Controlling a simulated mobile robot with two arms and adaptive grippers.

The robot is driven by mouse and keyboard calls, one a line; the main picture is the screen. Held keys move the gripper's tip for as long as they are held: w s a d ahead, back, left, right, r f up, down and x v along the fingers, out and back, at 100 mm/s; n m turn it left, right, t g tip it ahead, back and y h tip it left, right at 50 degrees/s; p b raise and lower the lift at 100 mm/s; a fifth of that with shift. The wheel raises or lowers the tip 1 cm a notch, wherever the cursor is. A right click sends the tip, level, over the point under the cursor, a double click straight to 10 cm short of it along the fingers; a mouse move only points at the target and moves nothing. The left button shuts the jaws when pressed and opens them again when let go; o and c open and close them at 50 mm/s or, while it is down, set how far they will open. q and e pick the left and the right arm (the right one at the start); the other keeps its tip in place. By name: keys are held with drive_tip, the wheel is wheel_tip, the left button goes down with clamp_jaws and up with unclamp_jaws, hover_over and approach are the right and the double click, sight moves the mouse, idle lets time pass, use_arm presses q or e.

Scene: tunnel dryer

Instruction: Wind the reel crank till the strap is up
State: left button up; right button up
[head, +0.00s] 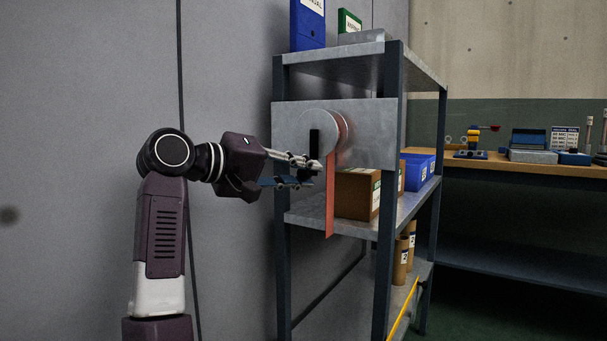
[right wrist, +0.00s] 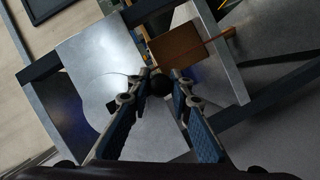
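The reel (head: 343,128) is a round grey drum on a metal plate (head: 375,120) fixed to the shelf rack. A red-orange strap (head: 330,205) runs over it and hangs down, its lower end below the middle shelf's front edge. The black crank arm (head: 314,138) is on the reel's face. My right gripper (head: 314,171) is at the crank's lower end. In the right wrist view its fingers (right wrist: 154,80) close in around the dark round crank knob (right wrist: 159,84). The fingers partly hide the knob in the head view. My left gripper is not in view.
A brown box (head: 354,193) and a blue bin (head: 418,173) stand on the middle shelf behind the strap. Binders (head: 308,25) stand on top. Brown tubes (head: 401,258) stand lower. A grey wall is left; a workbench (head: 500,164) is right.

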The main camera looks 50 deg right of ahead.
drive_tip(key=o, duration=0.4)
drive_tip(key=v, duration=1.2)
drive_tip(key=shift+f, duration=0.1)
